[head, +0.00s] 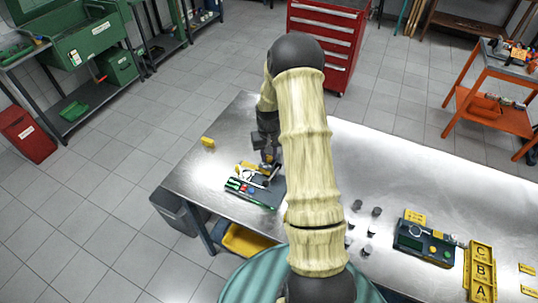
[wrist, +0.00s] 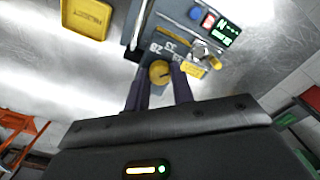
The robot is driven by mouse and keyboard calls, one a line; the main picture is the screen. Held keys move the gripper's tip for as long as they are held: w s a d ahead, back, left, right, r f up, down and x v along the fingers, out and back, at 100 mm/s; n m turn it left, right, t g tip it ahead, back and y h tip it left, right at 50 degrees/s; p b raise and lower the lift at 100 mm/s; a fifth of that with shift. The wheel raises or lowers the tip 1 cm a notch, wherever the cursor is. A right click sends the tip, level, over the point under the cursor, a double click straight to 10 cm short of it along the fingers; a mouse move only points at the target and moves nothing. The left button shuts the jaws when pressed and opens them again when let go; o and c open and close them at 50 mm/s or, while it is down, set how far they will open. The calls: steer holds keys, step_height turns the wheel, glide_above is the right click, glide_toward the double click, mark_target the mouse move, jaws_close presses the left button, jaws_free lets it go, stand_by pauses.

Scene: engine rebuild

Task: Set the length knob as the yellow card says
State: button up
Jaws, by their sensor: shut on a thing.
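The length knob (wrist: 160,72) is a round yellow dial with a dark pointer mark, on a grey device with white printed numbers beside it. My gripper (wrist: 160,92) is shut on the knob, with dark fingers on either side of it. In the head view my gripper (head: 268,160) is over the device (head: 262,205) near the left end of the bench. A yellow card (wrist: 86,16) lies apart from the device in the wrist view; its lettering is too blurred to read. A small yellow piece (head: 207,142), likely the same card, shows in the head view.
On the metal bench (head: 400,170), several dark cylinders (head: 362,230), another meter (head: 425,243) and a yellow lettered tray (head: 481,270) stand to the right.

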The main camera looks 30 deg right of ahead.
mark_target(269, 156)
steer(key=n+b, duration=0.2)
steer(key=n, duration=0.7)
steer(key=shift+b, duration=0.35)
steer(key=n, duration=0.5)
steer(key=shift+r, duration=0.1)
steer(key=n+p, duration=0.1)
steer(key=n, duration=0.3)
steer(key=shift+w+n, duration=0.1)
steer(key=shift+n, duration=0.2)
steer(key=o, duration=1)
step_height(269, 156, up, 17)
steer(key=b, duration=0.4)
steer(key=shift+r, duration=0.15)
